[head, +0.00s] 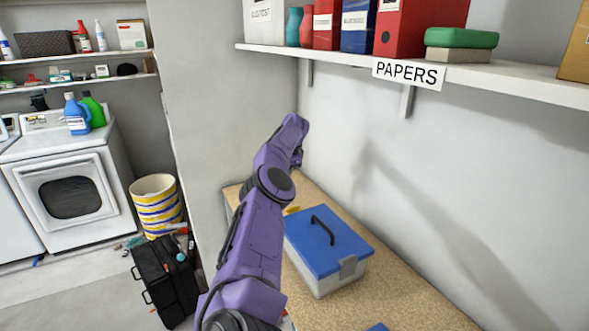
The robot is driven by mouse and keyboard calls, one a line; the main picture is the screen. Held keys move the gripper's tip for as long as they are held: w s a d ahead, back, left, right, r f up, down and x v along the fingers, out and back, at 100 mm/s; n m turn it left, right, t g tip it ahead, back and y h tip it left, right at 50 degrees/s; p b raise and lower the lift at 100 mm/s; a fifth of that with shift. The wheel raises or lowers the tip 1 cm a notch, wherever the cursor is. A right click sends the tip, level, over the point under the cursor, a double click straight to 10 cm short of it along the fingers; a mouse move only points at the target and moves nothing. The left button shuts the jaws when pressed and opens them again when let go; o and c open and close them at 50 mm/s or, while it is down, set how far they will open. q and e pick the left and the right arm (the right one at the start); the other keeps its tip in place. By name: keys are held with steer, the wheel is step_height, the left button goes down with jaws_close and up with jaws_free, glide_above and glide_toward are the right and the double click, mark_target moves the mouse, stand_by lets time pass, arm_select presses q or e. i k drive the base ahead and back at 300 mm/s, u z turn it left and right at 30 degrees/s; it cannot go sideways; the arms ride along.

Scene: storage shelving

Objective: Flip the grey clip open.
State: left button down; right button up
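A storage box with a blue lid (322,258) and a pale grey body (326,284) stands on the speckled tabletop. A black handle (321,229) stands up from the lid. The grey clip (348,267) is on the box's near right side, across the lid's edge, and looks closed against it. My purple arm, which I take as the left, reaches up past the box's left side. Its far end (297,157) is near the wall corner, beyond and above the box, apart from the clip. Its fingers cannot be made out. My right gripper is out of view.
The tabletop (400,305) is clear right of the box; a small blue thing (377,327) shows at the bottom edge. A white shelf (500,76) marked PAPERS hangs above. A black suitcase (165,285) and striped basket (157,205) stand on the floor left.

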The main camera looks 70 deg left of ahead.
mark_target(348, 264)
steer(key=k, duration=1.5)
